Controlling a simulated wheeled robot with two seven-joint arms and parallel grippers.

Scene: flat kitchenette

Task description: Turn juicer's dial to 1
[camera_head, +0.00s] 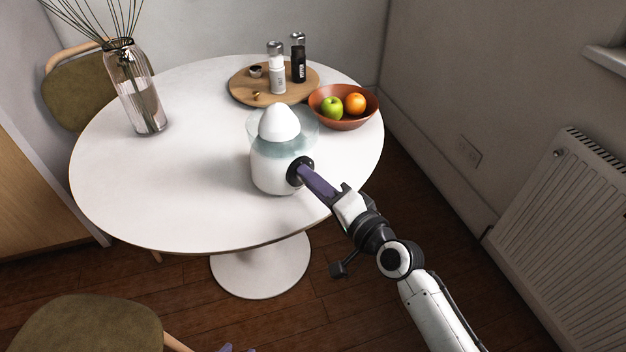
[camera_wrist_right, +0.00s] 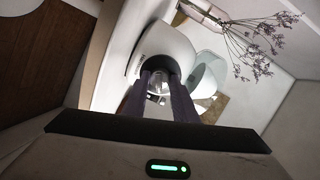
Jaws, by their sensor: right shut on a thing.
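The white juicer (camera_head: 270,165) stands upright on the round white table (camera_head: 180,200), with a clear bowl and a white cone on top. Its dark round dial (camera_head: 294,171) is on the side facing my right arm. My right gripper (camera_head: 305,172) has its purple fingers shut on the dial. In the right wrist view the two fingers (camera_wrist_right: 160,82) reach the dark dial (camera_wrist_right: 158,64) on the juicer's white body (camera_wrist_right: 165,40). The dial's marks and setting cannot be read. Only small purple tips of my left gripper (camera_head: 236,349) show at the bottom edge.
A wooden board (camera_head: 245,90) with two shakers stands behind the juicer. A terracotta bowl (camera_head: 345,121) with an apple and an orange is at its right rear. A glass vase (camera_head: 140,95) stands at the left. The table's front left is clear.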

